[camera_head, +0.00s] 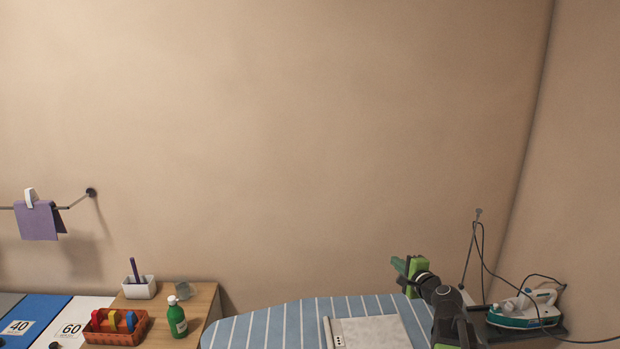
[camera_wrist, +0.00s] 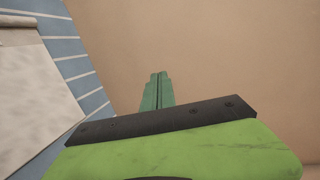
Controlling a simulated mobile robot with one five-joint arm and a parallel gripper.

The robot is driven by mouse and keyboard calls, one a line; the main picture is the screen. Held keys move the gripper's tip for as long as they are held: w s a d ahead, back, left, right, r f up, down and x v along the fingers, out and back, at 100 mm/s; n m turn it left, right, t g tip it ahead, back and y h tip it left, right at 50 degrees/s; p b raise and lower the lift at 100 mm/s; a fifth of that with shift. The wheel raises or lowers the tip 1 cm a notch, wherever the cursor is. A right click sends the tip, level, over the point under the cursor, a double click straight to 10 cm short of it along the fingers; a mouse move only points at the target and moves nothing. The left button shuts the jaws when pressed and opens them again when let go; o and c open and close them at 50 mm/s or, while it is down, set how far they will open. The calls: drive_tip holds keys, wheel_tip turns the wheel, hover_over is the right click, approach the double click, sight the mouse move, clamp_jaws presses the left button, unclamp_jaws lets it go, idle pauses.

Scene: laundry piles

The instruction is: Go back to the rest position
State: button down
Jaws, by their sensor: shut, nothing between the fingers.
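My gripper (camera_head: 398,265) shows at the lower right of the head view, raised over the far right part of the ironing board. Its green fingers also show in the wrist view (camera_wrist: 157,90), pressed together with nothing between them. They point toward the bare wall. Behind the fingers, my arm covers part of the board's right side.
The blue striped ironing board (camera_head: 262,325) bears a pale folded cloth (camera_head: 370,332). An iron (camera_head: 525,310) with a cord stands to the right. At left, a wooden top (camera_head: 200,300) holds a green bottle (camera_head: 177,318) and a red basket (camera_head: 97,336). Purple cloth (camera_head: 38,220) hangs on a rail.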

drive_tip(key=s+a+f+n+g+y, duration=0.1)
drive_tip(key=s+a+f+n+g, duration=0.15)
drive_tip(key=a, duration=0.45)
drive_tip(key=s+a+f+n+g+y, duration=0.1)
drive_tip(key=s+a+f+n+g, duration=0.1)
drive_tip(key=a+f+n, duration=0.35)
drive_tip(key=s+a+f+n+g+y, duration=0.1)
drive_tip(key=s+a+n+g, duration=0.1)
drive_tip(key=a, duration=0.6)
drive_tip(key=s+a+f+n+g+h, duration=0.1)
drive_tip(key=s+a+f+n+g, duration=0.2)
drive_tip(key=s+f, duration=0.2)
drive_tip(key=s+d+f+n+g+h, duration=0.4)
drive_tip(key=s+d+g+h, duration=0.1)
drive_tip(key=s+d, duration=0.4)
drive_tip(key=s, duration=0.2)
drive_tip(key=shift+s+f+g, duration=0.2)
drive_tip(key=shift+s+g, duration=0.15)
drive_tip(key=shift+s, duration=0.05)
